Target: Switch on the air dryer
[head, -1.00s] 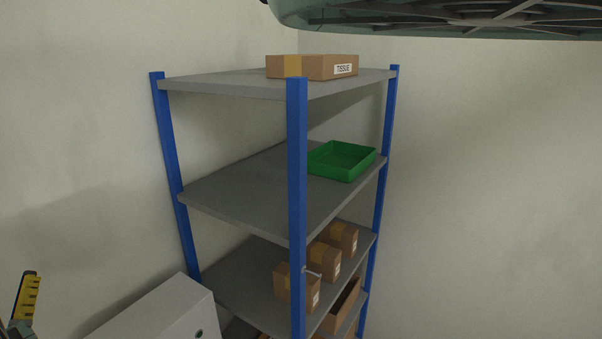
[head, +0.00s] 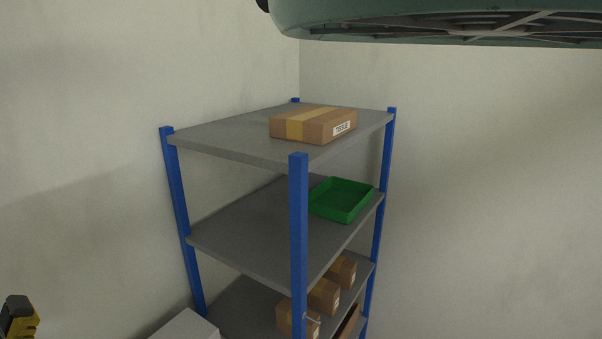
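I cannot pick out the air dryer for certain. A pale grey box (head: 187,327) shows at the bottom edge, mostly cut off by the frame. No switch shows on the part in view.
A shelf rack with blue posts (head: 299,240) holds a tissue carton (head: 300,128) on top, a green tray (head: 341,200) below it, and small brown boxes (head: 323,296) lower down. A grey-green body (head: 400,22) with a slatted underside hangs overhead. Bare walls surround the rack.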

